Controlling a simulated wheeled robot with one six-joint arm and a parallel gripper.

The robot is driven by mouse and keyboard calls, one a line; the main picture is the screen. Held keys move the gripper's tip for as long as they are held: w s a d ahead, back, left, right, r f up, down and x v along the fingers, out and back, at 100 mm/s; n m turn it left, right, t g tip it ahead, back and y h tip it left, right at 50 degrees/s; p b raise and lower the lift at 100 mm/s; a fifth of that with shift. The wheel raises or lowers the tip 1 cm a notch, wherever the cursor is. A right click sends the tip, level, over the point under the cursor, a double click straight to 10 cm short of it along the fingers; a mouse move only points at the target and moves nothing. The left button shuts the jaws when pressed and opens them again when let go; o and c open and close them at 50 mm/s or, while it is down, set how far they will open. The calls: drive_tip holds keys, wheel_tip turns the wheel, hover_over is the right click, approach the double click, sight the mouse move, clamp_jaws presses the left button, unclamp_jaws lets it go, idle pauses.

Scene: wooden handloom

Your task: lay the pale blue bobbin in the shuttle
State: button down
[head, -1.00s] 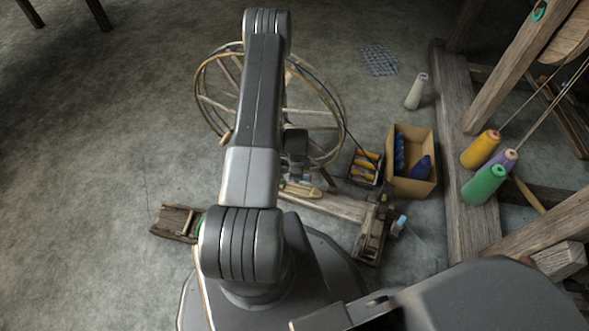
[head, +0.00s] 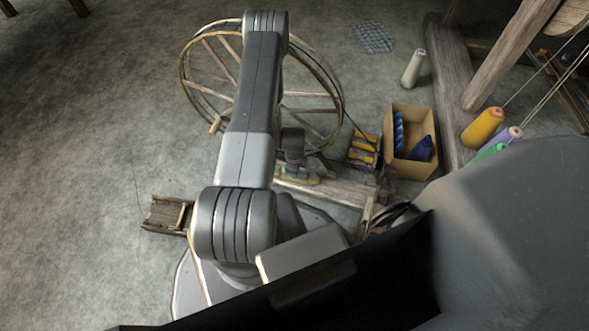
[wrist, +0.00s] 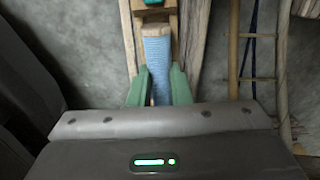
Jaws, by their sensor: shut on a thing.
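The pale blue bobbin (wrist: 157,60) is between the green fingers of my gripper (wrist: 158,76) in the wrist view. The gripper is shut on its near part; the pale far end points up the picture. The wooden shuttle (wrist: 127,35) lies beneath and around it, with a light rail on either side. The bobbin is lined up with the shuttle's length; I cannot tell whether it touches the bottom. In the head view the shuttle (head: 304,178) is a small shape on the bench under my wrist, and the bobbin is too small to make out.
The low wooden bench (head: 340,190) joins a spinning wheel (head: 205,95). Beside it are a small crate of yellow bobbins (head: 363,150) and a cardboard box (head: 411,170) with blue yarn. Cones (head: 482,127) stand by the loom beam at right. Open floor lies left.

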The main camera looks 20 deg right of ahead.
drive_tip(key=shift+f+b, duration=0.4)
drive_tip(key=shift+f, duration=0.35)
drive_tip(key=c, duration=1.3)
unclamp_jaws()
drive_tip(key=shift+r, duration=0.1)
drive_tip(key=shift+o, duration=0.2)
wheel_tip(320, 180, up, 14)
drive_tip(key=p, duration=0.5)
